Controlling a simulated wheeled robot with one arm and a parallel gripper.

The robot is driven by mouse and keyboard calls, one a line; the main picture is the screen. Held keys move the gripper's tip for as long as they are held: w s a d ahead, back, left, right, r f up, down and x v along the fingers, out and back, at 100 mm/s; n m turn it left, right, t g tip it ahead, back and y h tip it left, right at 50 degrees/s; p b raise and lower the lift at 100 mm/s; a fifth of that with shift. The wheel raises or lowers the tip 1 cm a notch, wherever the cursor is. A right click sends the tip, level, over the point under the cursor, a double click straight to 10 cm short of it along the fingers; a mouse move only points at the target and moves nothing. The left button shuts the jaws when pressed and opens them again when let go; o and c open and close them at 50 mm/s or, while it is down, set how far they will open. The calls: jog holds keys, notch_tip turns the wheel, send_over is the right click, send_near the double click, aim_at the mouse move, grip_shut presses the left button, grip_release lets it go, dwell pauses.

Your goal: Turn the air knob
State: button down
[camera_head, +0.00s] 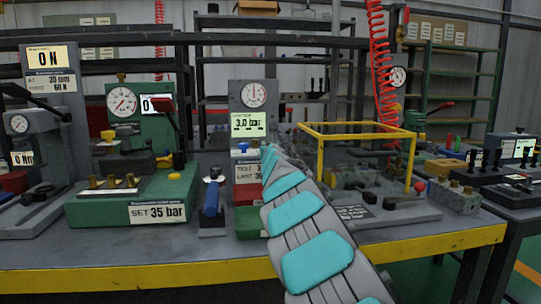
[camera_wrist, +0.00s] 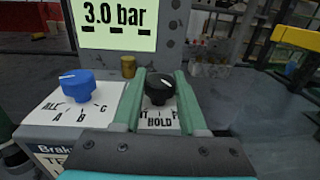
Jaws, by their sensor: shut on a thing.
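The air knob (camera_wrist: 159,89) is a small black round knob with a pale pointer mark. It sits above a white label that reads HOLD, with other words partly covered by my fingers. My gripper (camera_wrist: 160,78) has its two green fingers closed on either side of the knob. In the head view my teal and grey arm reaches up to the brake tester panel (camera_head: 248,124), and it hides the black knob there. The panel display (camera_wrist: 118,22) reads 3.0 bar. A blue selector knob (camera_wrist: 77,84) with marks A, B and C stands to the left, apart from my fingers.
A brass fitting (camera_wrist: 128,66) stands behind the knobs. A round gauge (camera_head: 254,94) tops the panel. A yellow frame (camera_head: 357,131) stands close on the right, a blue-handled tool (camera_head: 212,197) on the left. The yellow bench edge (camera_head: 130,277) runs along the front.

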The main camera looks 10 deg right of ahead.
jog(key=shift+a+f+m+h+b, duration=0.1)
jog(key=shift+m+h+b, duration=0.25)
jog(key=shift+m+h, duration=0.45)
jog(key=h, duration=0.1)
jog(key=m+g+h+p, duration=0.1)
jog(key=h, duration=0.1)
jog(key=shift+r+m, duration=0.25)
jog(key=shift+m, duration=0.05)
jog(key=shift+m+g+h+p, duration=0.5)
jog(key=shift+m+h+p, duration=0.2)
jog(key=shift+h+p, duration=0.5)
jog(key=shift+f+m+h+p, duration=0.15)
jog(key=shift+m+h+p, duration=0.2)
jog(key=shift+p, duration=0.2)
jog(key=shift+g, duration=0.3)
jog(key=shift+c, duration=2.3)
grip_release()
jog(key=shift+s, duration=0.1)
